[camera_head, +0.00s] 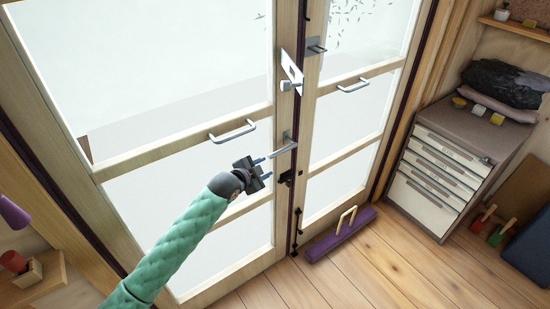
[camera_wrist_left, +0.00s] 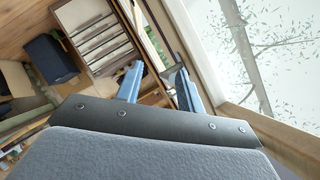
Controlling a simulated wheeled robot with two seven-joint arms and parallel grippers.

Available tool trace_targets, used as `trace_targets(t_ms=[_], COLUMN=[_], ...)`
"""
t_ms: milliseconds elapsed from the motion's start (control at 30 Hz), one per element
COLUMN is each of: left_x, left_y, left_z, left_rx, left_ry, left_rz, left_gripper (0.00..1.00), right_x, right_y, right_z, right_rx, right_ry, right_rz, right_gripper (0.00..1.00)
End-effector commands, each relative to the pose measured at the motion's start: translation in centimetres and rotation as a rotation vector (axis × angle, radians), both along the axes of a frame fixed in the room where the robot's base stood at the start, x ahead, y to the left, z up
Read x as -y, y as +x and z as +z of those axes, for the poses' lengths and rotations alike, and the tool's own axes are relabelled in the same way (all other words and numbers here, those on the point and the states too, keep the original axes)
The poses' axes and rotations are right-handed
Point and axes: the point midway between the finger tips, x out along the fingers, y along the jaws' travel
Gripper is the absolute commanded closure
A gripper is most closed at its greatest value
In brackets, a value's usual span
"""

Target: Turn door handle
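The door handle (camera_head: 283,149) is a grey metal lever on the edge of the left glazed door leaf (camera_head: 190,147), which appears closed. My left gripper (camera_head: 265,167) is just below and left of the lever, its two blue fingers pointing toward the door edge. In the left wrist view, the fingers of my left gripper (camera_wrist_left: 158,80) stand apart. A grey metal piece (camera_wrist_left: 172,73), probably the lever, shows close to the right finger; I cannot tell whether they touch. My right gripper is not in view.
A white plate with a knob (camera_head: 290,72) sits above the lever. Bar pulls (camera_head: 232,131) cross both leaves. A purple block with a wooden handle (camera_head: 340,234) lies on the floor by the right leaf. A drawer cabinet (camera_head: 447,170) stands at right.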

Motion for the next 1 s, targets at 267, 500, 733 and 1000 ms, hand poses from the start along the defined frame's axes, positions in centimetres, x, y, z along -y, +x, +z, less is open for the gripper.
trace_targets(t_ms=[267,500,733,1000], left_x=[0.9,1.3,2.9,4.6], left_y=[0.5,1.1,3.3,5.8], left_z=[2.8,2.9,2.4,1.6], left_rx=[0.229,0.261,0.257,0.257], left_ry=[0.057,0.096,0.094,0.095], left_rz=[-0.085,-0.1,-0.098,-0.098], left_gripper=[0.62,0.62,0.62,0.62], right_x=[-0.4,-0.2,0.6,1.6], right_y=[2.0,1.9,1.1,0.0], right_z=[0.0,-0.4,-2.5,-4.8], right_rx=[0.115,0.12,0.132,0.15], right_ry=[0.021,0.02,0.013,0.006], right_rz=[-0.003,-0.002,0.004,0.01], right_gripper=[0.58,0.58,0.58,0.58])
